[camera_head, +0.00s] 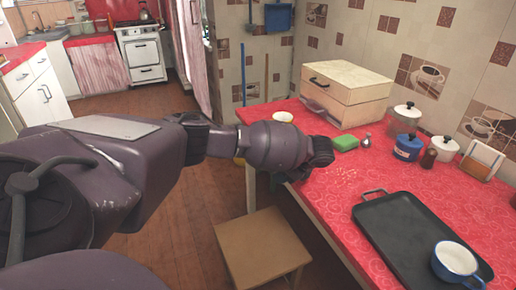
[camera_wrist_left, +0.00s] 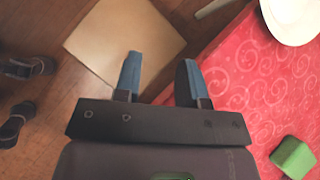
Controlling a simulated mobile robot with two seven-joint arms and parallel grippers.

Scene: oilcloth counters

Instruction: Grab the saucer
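A small round white dish, which looks like the saucer (camera_head: 282,116), sits at the far left end of the red-covered table in the head view. It also shows in the left wrist view, cut off at the top right corner. My left gripper (camera_head: 320,158) hangs by the table's left edge, nearer to me than the dish and apart from it. In the left wrist view its two blue-grey fingers (camera_wrist_left: 159,82) are spread with nothing between them. My right gripper is not in view.
A green sponge (camera_head: 346,142) lies to the right of my left gripper. A wooden box (camera_head: 345,92), white and blue pots and a dark tray (camera_head: 383,222) with a blue cup (camera_head: 456,262) stand on the table. A wooden stool (camera_head: 262,245) is beside the table.

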